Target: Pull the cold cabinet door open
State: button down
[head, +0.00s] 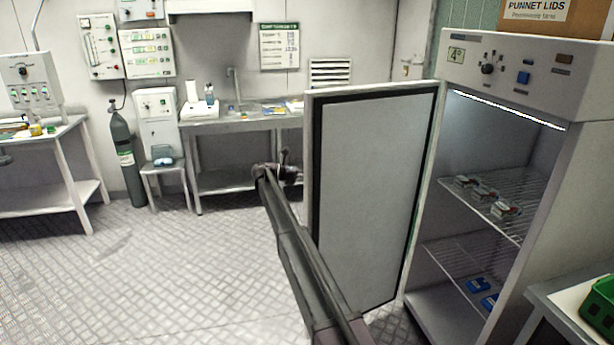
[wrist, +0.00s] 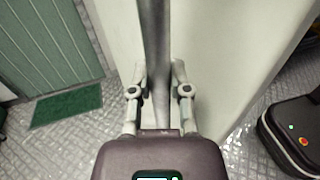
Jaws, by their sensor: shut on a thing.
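The cold cabinet (head: 580,150) stands at the right with its lit interior exposed. Its door (head: 365,190) is swung wide open to the left, with the grey inner panel and dark seal facing the head camera. My gripper (head: 284,172) is at the left of the door, partly hidden behind its free edge. In the wrist view my gripper (wrist: 159,72) has its fingers on both sides of the grey bar handle (wrist: 154,30) and is shut on it. The handle stands out from the pale outer face of the door.
Small punnets (head: 485,193) sit on the upper wire shelf, and blue items (head: 478,286) lie lower down. A bench with a green crate (head: 599,308) stands at the front right. A steel sink table (head: 240,122) and gas cylinder (head: 124,155) stand behind. Floor (head: 150,270) at left is clear.

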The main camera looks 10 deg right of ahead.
jog(key=shift+d, duration=0.3)
